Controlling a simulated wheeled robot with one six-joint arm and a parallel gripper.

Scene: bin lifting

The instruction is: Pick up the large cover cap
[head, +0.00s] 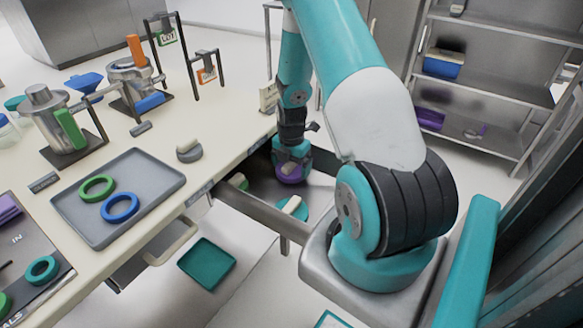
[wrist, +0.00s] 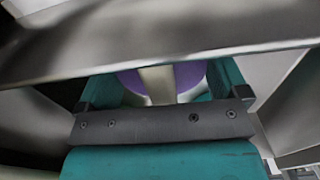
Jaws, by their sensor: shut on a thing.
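A purple cover cap (head: 290,176) with a pale grip bar is at the far end of the open drawer (head: 250,208). My gripper (head: 290,164) points down over it and is shut on the pale bar. In the wrist view the purple cap (wrist: 196,76) shows behind the bar (wrist: 157,84), which stands between the two fingers. A metal edge crosses above it and hides part of the cap. A teal cap (head: 287,212) and a green cap (head: 236,179) also lie in the drawer. I cannot tell whether the purple cap touches the drawer floor.
The drawer walls and the worktop edge (head: 225,168) are close around my gripper. On the worktop are a grey tray (head: 75,212) with a green ring and a blue ring, a grey cap (head: 189,151) and metal vessels. A teal bin (head: 207,262) is below. Metal shelves (head: 500,85) stand at right.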

